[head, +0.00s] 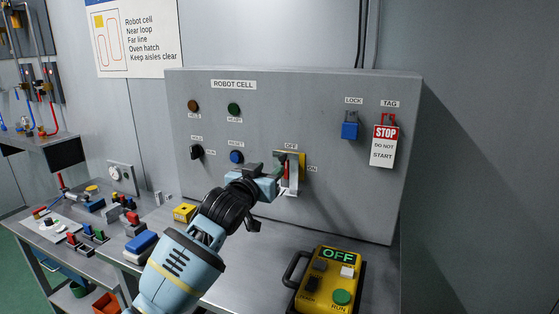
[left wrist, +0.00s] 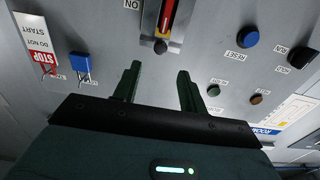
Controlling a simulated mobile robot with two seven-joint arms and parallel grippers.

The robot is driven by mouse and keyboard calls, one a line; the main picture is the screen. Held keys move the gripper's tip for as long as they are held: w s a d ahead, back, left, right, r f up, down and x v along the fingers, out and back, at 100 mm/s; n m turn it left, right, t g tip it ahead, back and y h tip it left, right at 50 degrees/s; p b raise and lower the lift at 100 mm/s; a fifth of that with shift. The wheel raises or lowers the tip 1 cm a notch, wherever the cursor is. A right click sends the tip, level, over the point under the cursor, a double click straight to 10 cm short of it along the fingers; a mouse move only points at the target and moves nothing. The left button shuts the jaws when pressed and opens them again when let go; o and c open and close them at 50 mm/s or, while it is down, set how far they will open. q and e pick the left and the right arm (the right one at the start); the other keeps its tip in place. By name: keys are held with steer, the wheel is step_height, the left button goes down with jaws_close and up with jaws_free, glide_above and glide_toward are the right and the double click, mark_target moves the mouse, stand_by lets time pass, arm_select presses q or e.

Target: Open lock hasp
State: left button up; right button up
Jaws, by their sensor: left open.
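The switch on the grey panel has a yellow plate (head: 301,158), a red handle (head: 286,170) and pale metal parts (head: 292,188) below it. My left gripper (head: 279,172) is in front of the switch and partly covers it. In the left wrist view, the red handle (left wrist: 169,14) ends in a small metal piece (left wrist: 161,45), which may be the hasp; I cannot tell for sure. There my left gripper (left wrist: 159,68) is open, with both dark green fingers apart and nothing between them. The metal piece lies just beyond the fingertips. My right gripper is not in view.
A blue padlock (head: 349,130) and a red-and-white tag (head: 385,145) hang right of the switch. A blue button (head: 237,157) and black knob (head: 196,152) are left. A yellow pendant reading OFF (head: 329,285) lies on the bench below.

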mark_target(282, 159)
arm_select(q)
steer(key=x, duration=0.4)
steer(key=b+x, duration=0.1)
steer(key=x, duration=0.1)
steer(key=shift+f, duration=0.25)
steer(key=shift+x, duration=0.85)
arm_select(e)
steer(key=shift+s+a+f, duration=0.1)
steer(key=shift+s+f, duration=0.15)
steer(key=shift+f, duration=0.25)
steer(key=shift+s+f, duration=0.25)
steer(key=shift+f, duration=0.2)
arm_select(q)
steer(key=shift+r, duration=0.1)
jaws_close()
